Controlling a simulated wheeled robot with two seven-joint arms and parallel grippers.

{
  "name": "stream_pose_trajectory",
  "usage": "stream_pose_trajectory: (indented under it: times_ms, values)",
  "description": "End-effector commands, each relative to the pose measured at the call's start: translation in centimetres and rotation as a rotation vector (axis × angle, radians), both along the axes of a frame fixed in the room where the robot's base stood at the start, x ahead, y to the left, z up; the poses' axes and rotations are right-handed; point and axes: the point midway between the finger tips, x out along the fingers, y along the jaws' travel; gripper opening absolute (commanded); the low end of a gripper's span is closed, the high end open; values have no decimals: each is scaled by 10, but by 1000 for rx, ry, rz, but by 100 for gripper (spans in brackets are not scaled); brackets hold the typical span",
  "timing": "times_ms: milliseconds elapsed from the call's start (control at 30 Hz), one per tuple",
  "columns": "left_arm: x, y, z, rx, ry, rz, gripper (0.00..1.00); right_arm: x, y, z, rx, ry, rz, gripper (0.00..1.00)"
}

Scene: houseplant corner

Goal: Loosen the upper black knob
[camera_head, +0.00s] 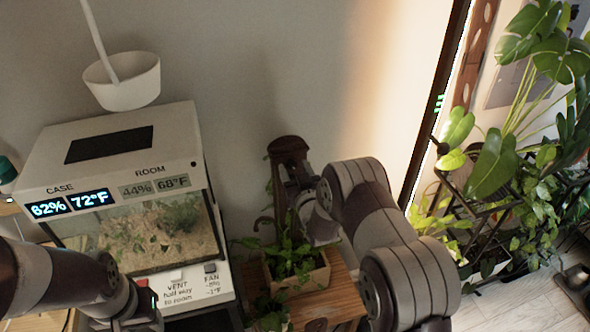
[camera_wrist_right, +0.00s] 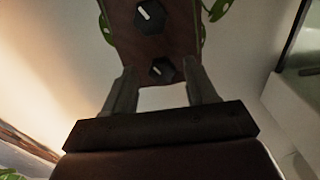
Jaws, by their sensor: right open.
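A dark brown post (camera_head: 289,150) with a rounded top stands behind the potted plant in the head view; its knobs cannot be made out there. In the right wrist view its face carries two black knobs with white marks, one (camera_wrist_right: 150,15) farther from my gripper and one (camera_wrist_right: 162,71) nearer. That view appears turned over, so the nearer knob seems to be the upper one. My right gripper (camera_wrist_right: 159,77) is open, its fingertips on either side of the nearer knob; contact cannot be told. My left gripper (camera_head: 136,316) is partly in view at lower left, its jaws unclear.
A white terrarium case (camera_head: 165,187) with displays stands at left. A planter box (camera_head: 313,279) sits on a wooden stand close to my right arm. A white hanging pot (camera_head: 124,84) is above the case. Leafy plants (camera_head: 500,165) fill the right side.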

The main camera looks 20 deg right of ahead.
Motion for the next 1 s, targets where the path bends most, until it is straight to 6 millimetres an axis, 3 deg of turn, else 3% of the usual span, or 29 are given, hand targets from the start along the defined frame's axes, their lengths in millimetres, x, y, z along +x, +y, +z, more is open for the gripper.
stream_pose_trajectory:
  times_ms: [133,167,300,333,667,1000]
  values:
    - [0,0,0,0,0,0,43,0,0,0,0,1,0,57]
    - [0,0,0,0,0,0,43,0,0,0,0,1,0,50]
    - [0,0,0,0,0,0,43,0,0,0,0,1,1,5]
    - [0,0,0,0,0,0,43,-1,0,0,0,1,1,1]
    - [0,0,-5,0,0,0,43,-1,0,-2,-35,1,1,1]
    - [0,0,-28,0,0,0,43,-1,0,-5,-262,-8,0,1]
